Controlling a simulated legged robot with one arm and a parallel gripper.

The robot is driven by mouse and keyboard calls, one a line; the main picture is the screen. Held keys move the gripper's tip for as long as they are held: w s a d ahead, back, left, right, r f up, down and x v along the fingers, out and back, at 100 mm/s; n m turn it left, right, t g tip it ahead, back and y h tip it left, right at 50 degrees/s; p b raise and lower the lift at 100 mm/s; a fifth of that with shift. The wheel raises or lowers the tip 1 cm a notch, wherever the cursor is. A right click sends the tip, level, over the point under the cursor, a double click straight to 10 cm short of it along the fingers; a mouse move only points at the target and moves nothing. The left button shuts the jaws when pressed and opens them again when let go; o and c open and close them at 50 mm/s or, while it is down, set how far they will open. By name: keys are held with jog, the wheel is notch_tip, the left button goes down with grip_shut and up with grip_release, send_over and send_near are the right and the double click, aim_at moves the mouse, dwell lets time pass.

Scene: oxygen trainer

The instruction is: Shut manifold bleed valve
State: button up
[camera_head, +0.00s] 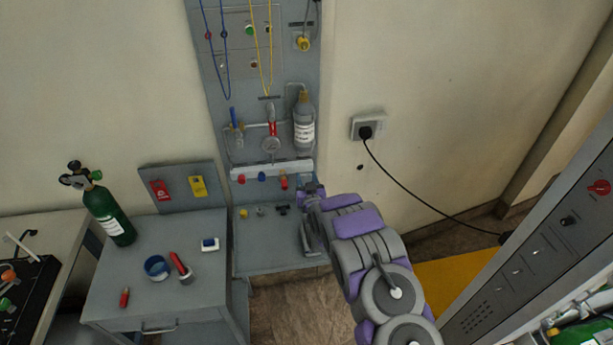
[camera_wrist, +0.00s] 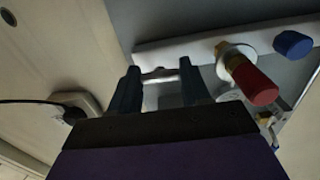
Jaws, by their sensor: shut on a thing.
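The white manifold bar (camera_head: 271,170) runs across the lower part of the grey wall panel. It also shows in the wrist view (camera_wrist: 205,49). My gripper (camera_head: 308,186) is at the right end of this bar. In the wrist view my gripper (camera_wrist: 160,82) has its two dark fingers on either side of a small pale fitting, the bleed valve (camera_wrist: 160,73), at the bar's end. It is shut on this valve. Most of the valve is hidden by the fingers, and its handle angle cannot be told.
A red knob (camera_wrist: 252,82) and a blue knob (camera_wrist: 292,44) stick out of the bar beside my gripper. A shelf (camera_head: 275,258) lies below. A power cable (camera_head: 420,200) runs right.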

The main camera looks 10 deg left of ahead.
jog(key=m+p, duration=0.5)
jog(key=m, duration=0.4)
jog(key=shift+r+p, duration=0.15)
jog(key=shift+p, duration=0.2)
jog(key=m+p, duration=0.4)
jog(key=m, duration=0.1)
jog(key=shift+m, duration=0.3)
jog(key=m+p, duration=0.3)
jog(key=shift+f, duration=0.25)
jog(key=shift+d, duration=0.1)
jog(key=o, duration=1.1)
jog(key=shift+c, duration=0.2)
